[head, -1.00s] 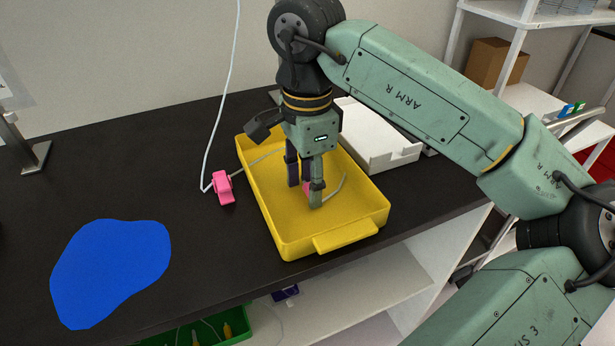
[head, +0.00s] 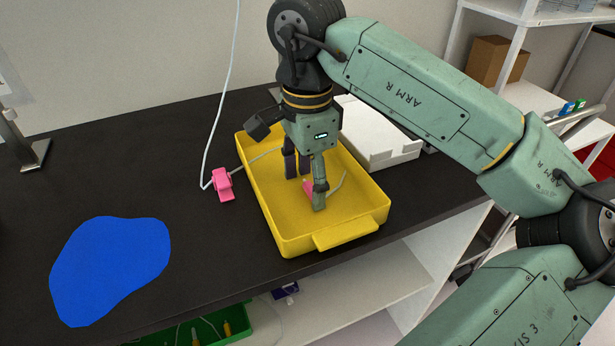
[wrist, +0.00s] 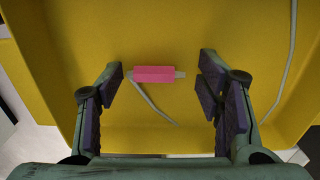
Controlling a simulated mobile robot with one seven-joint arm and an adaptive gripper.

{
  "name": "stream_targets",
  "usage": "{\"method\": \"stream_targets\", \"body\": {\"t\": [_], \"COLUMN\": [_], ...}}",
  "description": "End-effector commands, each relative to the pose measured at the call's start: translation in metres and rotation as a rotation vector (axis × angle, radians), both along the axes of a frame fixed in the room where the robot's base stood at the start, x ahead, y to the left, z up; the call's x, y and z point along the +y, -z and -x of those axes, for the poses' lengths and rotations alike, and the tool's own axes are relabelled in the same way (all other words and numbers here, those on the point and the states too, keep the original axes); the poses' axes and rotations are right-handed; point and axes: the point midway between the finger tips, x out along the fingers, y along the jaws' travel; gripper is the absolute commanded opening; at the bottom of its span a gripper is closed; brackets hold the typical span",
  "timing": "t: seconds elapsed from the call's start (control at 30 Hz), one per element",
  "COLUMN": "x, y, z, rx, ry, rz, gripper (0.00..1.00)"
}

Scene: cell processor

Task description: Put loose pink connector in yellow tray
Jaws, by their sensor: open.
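The small pink connector (head: 308,187) lies on the floor of the yellow tray (head: 356,222), partly hidden by a finger in the head view. In the wrist view the connector (wrist: 153,73) shows whole, with pale ends and a short grey-white cable coming off it. My gripper (head: 305,184) points down inside the tray. Its fingers are spread on either side of the connector, with gaps between in the wrist view (wrist: 160,86); it holds nothing.
A larger pink piece (head: 222,184) on a white cable sits on the black table left of the tray. Another pale cable (wrist: 289,60) crosses the tray. A white box (head: 378,145) stands behind the tray. A flat blue patch (head: 110,268) lies at the left.

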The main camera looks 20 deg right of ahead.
Motion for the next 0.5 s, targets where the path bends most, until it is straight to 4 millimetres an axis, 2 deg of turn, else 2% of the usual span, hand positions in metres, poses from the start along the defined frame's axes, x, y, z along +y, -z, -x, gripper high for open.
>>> {"method": "stream_targets", "body": {"t": [0.17,0.27,0.5], "x": [0.0,0.0,0.0], "y": [-0.018,-0.036,-0.09], "z": [0.0,0.0,0.0], "rx": [-0.001,0.0,-0.001], "ry": [0.0,0.0,0.0], "rz": [0.001,0.001,0.001], "gripper": [0.6,0.6,0.6]}}
